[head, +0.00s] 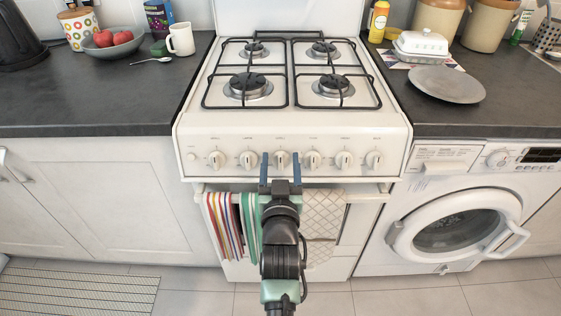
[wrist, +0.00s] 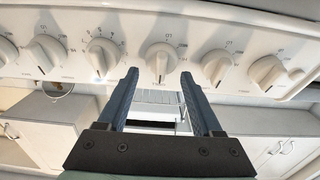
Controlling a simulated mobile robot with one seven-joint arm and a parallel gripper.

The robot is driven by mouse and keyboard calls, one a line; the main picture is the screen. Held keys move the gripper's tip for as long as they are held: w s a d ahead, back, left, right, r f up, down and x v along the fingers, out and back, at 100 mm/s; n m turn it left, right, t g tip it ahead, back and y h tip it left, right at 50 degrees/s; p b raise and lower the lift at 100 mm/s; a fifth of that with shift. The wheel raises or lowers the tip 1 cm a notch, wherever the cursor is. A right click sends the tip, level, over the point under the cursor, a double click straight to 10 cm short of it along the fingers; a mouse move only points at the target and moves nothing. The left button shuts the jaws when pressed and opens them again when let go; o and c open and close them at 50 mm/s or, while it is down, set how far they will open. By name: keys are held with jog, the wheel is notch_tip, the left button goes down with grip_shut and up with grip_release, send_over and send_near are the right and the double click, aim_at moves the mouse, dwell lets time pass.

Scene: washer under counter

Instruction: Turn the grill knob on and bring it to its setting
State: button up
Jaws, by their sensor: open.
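The white cooker's front panel (head: 295,142) carries a row of several white knobs. The labels are too small for me to read which one is the grill knob. My gripper (head: 280,158) is open and empty in front of the third knob from the left (head: 281,161), with one blue finger at each side of it. In the wrist view this knob (wrist: 160,60) lies between and just beyond the fingertips (wrist: 159,75). The grip part of the knob stands roughly upright. I see no finger touching it.
Neighbouring knobs (head: 312,160) (head: 249,160) stand close on both sides. A rail below the panel holds striped and checked towels (head: 325,225). A washer (head: 455,215) stands at right. Four-ring hob pan supports (head: 290,75) lie above, empty.

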jog(key=shift+w, duration=0.35)
jog(key=shift+c, duration=0.4)
jog(key=c, duration=1)
jog(key=shift+s+f, duration=0.1)
